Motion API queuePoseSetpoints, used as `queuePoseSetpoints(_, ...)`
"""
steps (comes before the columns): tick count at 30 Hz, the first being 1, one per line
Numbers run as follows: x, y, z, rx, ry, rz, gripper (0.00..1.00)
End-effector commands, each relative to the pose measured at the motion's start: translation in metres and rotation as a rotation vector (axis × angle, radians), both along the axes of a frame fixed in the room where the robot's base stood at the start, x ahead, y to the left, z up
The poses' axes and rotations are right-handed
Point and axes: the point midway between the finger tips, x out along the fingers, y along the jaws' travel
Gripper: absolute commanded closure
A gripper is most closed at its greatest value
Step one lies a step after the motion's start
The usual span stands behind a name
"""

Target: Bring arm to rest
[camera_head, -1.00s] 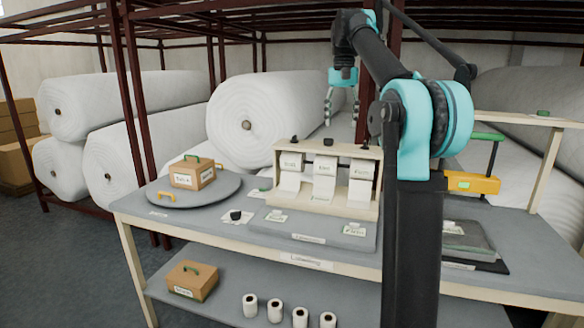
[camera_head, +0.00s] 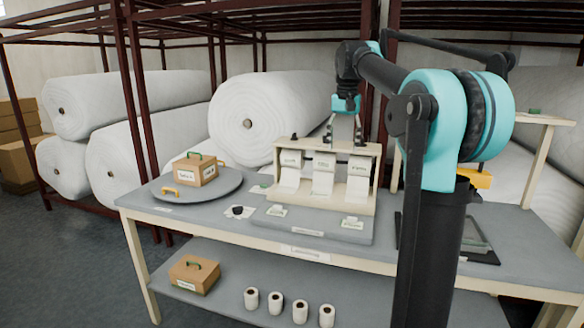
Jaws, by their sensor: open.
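My gripper (camera_head: 343,132) hangs from my folded arm and points down at the back of the table. Its fingers are apart, and I see nothing between them. In this view the fingertips overlap the top bar of the wooden label dispenser (camera_head: 283,151); I cannot tell if they touch it or are behind it. My arm reaches up from the front right and bends over toward the back. It hides part of the right side of the table.
The grey table (camera_head: 222,222) holds a round turntable (camera_head: 160,194) with a cardboard box (camera_head: 195,171). Below, the shelf (camera_head: 225,282) carries another box (camera_head: 195,275) and several small white rolls (camera_head: 275,309). Large wadding rolls (camera_head: 265,108) lie on red racks behind.

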Motion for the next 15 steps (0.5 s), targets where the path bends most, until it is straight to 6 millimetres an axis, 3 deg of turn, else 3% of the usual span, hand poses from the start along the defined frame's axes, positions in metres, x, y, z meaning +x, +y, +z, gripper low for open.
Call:
queuePoseSetpoints(5, -0.023, -0.006, -0.057, -0.001, -0.044, 0.039, 0.43)
queuePoseSetpoints(8, -0.047, -0.011, -0.103, -0.005, -0.080, 0.069, 0.43)
queuePoseSetpoints(15, -0.130, -0.021, -0.220, -0.021, -0.170, 0.147, 0.43)
